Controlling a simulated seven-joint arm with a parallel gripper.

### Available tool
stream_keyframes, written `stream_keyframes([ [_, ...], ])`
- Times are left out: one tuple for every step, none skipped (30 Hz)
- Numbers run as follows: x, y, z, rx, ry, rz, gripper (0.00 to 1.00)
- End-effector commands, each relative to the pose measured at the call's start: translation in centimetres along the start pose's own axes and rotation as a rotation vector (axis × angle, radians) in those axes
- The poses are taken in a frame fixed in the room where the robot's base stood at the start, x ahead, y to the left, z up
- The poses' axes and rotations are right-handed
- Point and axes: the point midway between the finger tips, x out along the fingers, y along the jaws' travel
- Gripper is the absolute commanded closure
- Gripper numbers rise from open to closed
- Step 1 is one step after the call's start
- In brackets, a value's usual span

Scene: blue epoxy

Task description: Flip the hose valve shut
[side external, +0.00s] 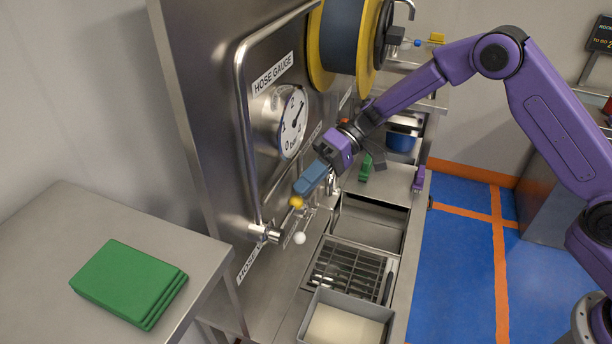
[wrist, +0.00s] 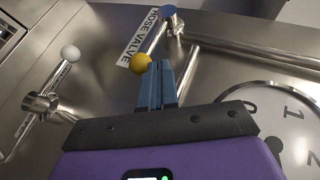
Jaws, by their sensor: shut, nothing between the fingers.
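The yellow ball knob (side external: 297,202) stands on a thin lever at the low end of the steel panel. In the wrist view the yellow knob (wrist: 140,62) sits beside the HOSE VALVE label (wrist: 138,38), with a metal rod running behind it. My gripper (side external: 306,189) has its blue fingers together and empty, their tips right at the knob. In the wrist view the gripper (wrist: 160,66) tips lie just right of the knob; I cannot tell whether they touch. The lever's lower part is partly hidden in the side view.
A white ball lever (side external: 299,238) is close by, near a chrome fitting (side external: 264,233). The hose gauge (side external: 294,122) has its needle off zero. A bent pipe (side external: 243,130) frames the panel. A sink grate (side external: 350,270) and grey bin (side external: 343,323) lie below.

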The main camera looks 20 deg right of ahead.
Motion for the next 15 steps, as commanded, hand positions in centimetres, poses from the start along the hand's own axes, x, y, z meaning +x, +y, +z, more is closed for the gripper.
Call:
stream_keyframes([
  [0.06, 0.27, 0.01, 0.000, 0.000, 0.001, 1.00],
  [0.06, 0.40, 0.01, -0.001, 0.000, 0.001, 1.00],
  [0.07, 0.56, 0.02, -0.001, 0.000, 0.002, 1.00],
  [0.09, 0.66, 0.03, -0.001, 0.000, 0.002, 1.00],
  [0.11, 0.75, 0.04, -0.001, 0.000, 0.002, 1.00],
  [0.14, 0.84, 0.05, -0.001, 0.000, 0.003, 1.00],
  [0.15, 0.90, 0.05, -0.001, 0.000, 0.003, 1.00],
  [0.17, 0.95, 0.06, -0.001, -0.001, 0.003, 1.00],
  [0.19, 1.01, 0.07, -0.001, -0.001, 0.004, 1.00],
  [0.20, 1.04, 0.07, -0.001, -0.001, 0.004, 1.00],
  [0.21, 1.07, 0.07, 0.000, -0.001, 0.004, 1.00],
  [0.22, 1.11, 0.08, 0.000, -0.001, 0.005, 1.00],
  [0.23, 1.13, 0.09, 0.000, -0.001, 0.005, 1.00],
  [0.23, 1.14, 0.09, 0.000, -0.001, 0.006, 1.00],
  [0.24, 1.16, 0.10, 0.000, -0.001, 0.006, 1.00],
])
